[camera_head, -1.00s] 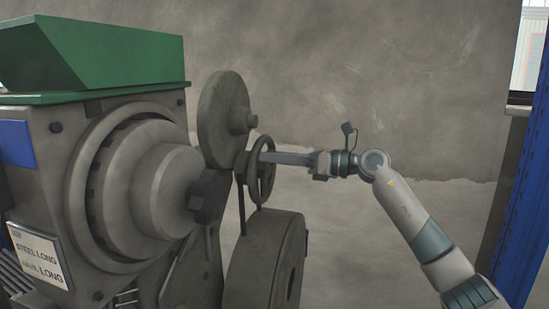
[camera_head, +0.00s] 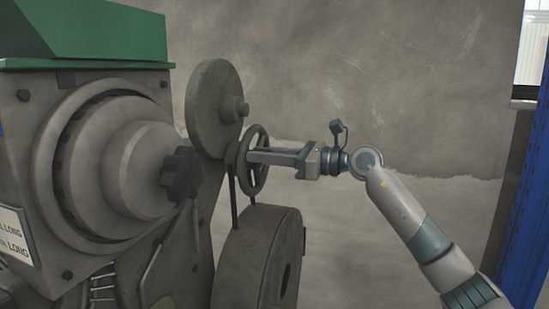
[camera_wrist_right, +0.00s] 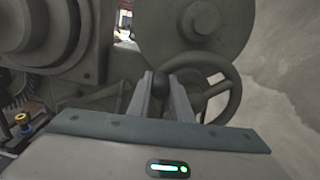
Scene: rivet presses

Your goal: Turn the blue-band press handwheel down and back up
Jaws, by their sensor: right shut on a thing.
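The press handwheel (camera_head: 261,171) is a small dark spoked wheel, seen nearly edge-on in the head view beside a large grey disc. In the right wrist view the wheel rim (camera_wrist_right: 233,99) shows to the right of the fingers. My right gripper (camera_head: 252,154) reaches it from the right, with its fingertips at the wheel. The fingers hide part of the wheel. My left gripper is out of view.
The grey press body with a green top (camera_head: 90,35) fills the left side. A large disc (camera_head: 213,105) stands above the handwheel and a thick drum (camera_head: 252,262) below it. A blue upright (camera_head: 527,190) stands at the far right. The wall behind is bare.

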